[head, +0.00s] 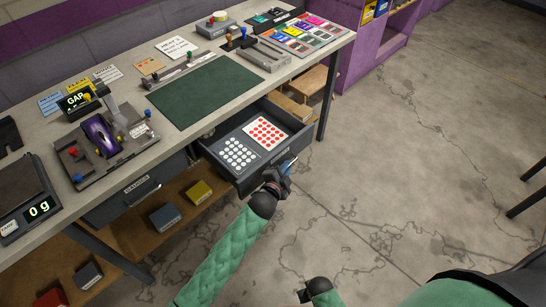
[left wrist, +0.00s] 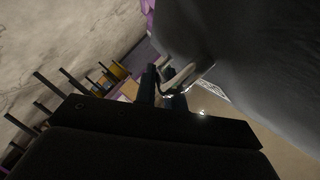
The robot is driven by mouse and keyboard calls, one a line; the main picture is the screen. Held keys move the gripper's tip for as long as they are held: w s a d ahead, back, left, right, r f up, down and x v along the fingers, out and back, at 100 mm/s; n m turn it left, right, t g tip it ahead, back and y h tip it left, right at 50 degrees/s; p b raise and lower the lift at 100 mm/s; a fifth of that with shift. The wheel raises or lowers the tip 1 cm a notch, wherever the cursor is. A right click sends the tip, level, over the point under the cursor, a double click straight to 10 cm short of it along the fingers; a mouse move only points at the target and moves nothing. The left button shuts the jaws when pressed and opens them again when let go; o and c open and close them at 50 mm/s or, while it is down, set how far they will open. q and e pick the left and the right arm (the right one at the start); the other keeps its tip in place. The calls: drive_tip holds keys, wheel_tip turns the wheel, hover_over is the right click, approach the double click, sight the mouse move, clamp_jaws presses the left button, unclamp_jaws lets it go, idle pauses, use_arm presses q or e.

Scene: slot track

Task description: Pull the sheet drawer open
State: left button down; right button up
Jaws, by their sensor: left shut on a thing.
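The sheet drawer (head: 285,118) hangs under the workbench and stands well open. A sheet of white dots (head: 239,153) and a sheet of red dots (head: 266,132) lie flat inside it. My left gripper (head: 287,168) is at the drawer's front face, shut on its handle, which it mostly hides in the head view. In the left wrist view, the fingers (left wrist: 161,88) close around the pale handle bar (left wrist: 180,74). My right gripper (head: 304,296) is low in the head view, over the floor and away from the drawer; its jaws are too small to read.
A second, closed drawer (head: 135,195) is at the left under the bench. The bench top holds a green mat (head: 203,92), a purple car in a fixture (head: 102,137) and a scale (head: 24,200). Boxes sit on the lower shelf (head: 130,235). The floor (head: 410,170) at right is mostly clear.

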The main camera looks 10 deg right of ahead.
use_arm(q)
drive_tip(key=shift+s+d+f, duration=0.1)
drive_tip(key=shift+s+d, duration=0.45)
drive_tip(key=shift+s, duration=0.25)
drive_tip(key=shift+s+d, duration=0.55)
drive_tip(key=shift+s, duration=0.25)
use_arm(e)
drive_tip(key=shift+s+f, duration=0.1)
drive_tip(key=shift+f, duration=0.15)
use_arm(q)
drive_tip(key=c, duration=1.5)
unclamp_jaws()
